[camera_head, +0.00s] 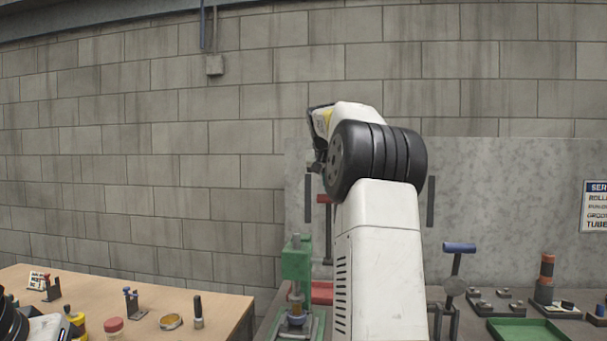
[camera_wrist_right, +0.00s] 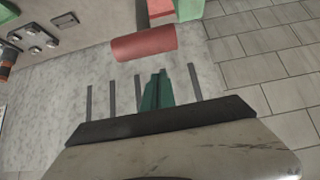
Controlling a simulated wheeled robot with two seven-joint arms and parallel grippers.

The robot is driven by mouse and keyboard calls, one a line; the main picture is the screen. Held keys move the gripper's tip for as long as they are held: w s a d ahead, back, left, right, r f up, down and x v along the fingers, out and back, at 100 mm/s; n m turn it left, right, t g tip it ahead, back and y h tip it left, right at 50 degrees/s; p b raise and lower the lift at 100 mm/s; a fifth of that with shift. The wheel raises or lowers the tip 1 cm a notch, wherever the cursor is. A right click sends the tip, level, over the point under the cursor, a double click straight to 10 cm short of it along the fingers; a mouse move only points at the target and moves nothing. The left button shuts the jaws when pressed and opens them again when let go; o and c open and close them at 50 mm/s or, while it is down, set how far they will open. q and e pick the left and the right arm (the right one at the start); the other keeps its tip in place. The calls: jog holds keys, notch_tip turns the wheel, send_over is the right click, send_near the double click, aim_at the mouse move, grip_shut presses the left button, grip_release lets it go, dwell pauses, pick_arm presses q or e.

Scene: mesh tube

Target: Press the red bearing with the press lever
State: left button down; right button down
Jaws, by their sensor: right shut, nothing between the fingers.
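The green press (camera_head: 297,262) stands left of my right arm, with a brass-coloured part and a blue-grey part under its ram. A red lever handle (camera_head: 324,199) shows beside my forearm; it appears as a red cylinder (camera_wrist_right: 144,45) in the right wrist view. My right gripper (camera_wrist_right: 155,90) is shut and empty, its dark green fingers pointing towards the red handle with a visible gap. In the head view, my raised wrist mostly hides this gripper. I cannot clearly make out the red bearing. My left gripper is not in view; only part of my left arm shows at bottom left.
A red tray (camera_head: 322,292) lies behind the press. A blue-handled lever (camera_head: 459,248), a green tray (camera_head: 528,329) and a dark and red stack (camera_head: 546,277) are to the right. A wooden table (camera_head: 160,297) with small parts is at left. A grey panel (camera_head: 510,200) stands behind.

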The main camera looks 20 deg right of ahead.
jog(key=shift+s+a+f, duration=0.2)
jog(key=shift+s+a, duration=0.25)
jog(key=shift+s, duration=0.3)
jog(key=shift+s+a+f, duration=0.15)
jog(key=shift+s+a, duration=0.3)
jog(key=shift+s, duration=0.3)
